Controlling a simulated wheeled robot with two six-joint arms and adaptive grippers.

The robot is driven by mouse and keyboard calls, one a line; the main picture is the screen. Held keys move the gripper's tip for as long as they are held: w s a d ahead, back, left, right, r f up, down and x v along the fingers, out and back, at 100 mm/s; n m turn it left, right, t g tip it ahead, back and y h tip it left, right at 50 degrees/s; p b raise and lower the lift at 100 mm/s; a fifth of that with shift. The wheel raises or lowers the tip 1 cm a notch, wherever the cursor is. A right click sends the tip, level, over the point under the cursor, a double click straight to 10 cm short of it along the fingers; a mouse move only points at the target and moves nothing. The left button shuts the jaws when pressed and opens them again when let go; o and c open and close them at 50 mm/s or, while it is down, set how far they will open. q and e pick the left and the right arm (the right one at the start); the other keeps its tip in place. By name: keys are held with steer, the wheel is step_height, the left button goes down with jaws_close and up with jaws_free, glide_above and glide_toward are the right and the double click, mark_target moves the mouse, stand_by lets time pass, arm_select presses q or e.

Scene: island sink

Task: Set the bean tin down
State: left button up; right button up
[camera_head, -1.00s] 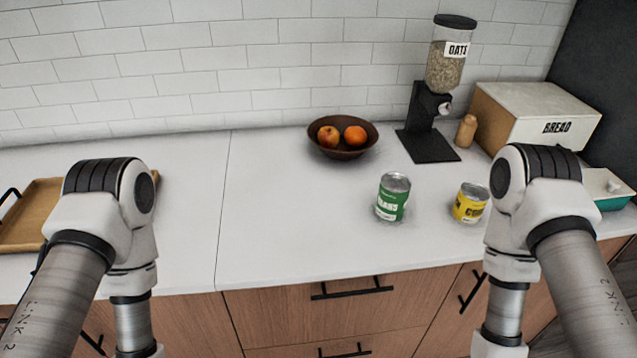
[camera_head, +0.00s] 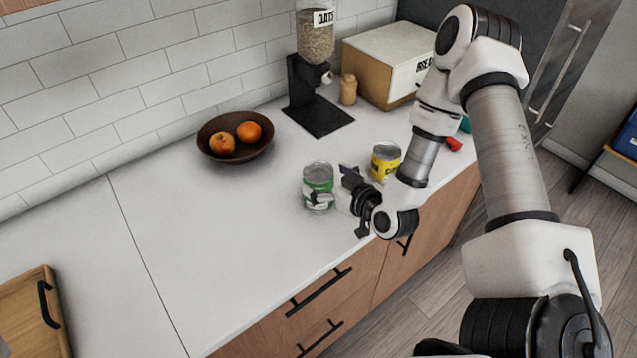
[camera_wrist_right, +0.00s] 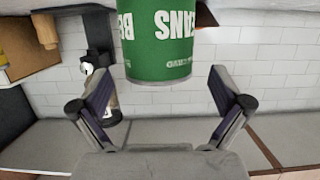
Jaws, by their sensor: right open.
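The bean tin (camera_head: 318,174) is green with a silver lid and stands upright on the white counter. My right gripper (camera_head: 336,188) is open close beside it, on its right side in the head view, and partly covers the lower label. In the right wrist view the tin (camera_wrist_right: 158,45) shows upside down, between and beyond the two spread fingers, with no clear contact. Its base is out of that view. My left gripper is not in view.
A yellow tin (camera_head: 385,160) stands just right of the gripper. A brown fruit bowl (camera_head: 235,150), an oats dispenser (camera_head: 315,95), a wooden shaker (camera_head: 348,90) and a bread box (camera_head: 385,65) stand behind. A wooden tray (camera_head: 30,310) lies at left. The counter between tray and bowl is clear.

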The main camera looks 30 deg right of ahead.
mark_target(318, 175)
steer(key=x, duration=0.4)
steer(key=shift+d+f, duration=0.1)
steer(key=shift+f, duration=0.1)
steer(key=shift+s+r, duration=0.1)
steer(key=shift+s, duration=0.1)
steer(key=shift+s+r, duration=0.15)
steer(key=shift+s, duration=0.1)
steer(key=c, duration=0.4)
steer(key=shift+s, duration=0.15)
steer(key=c, duration=1.2)
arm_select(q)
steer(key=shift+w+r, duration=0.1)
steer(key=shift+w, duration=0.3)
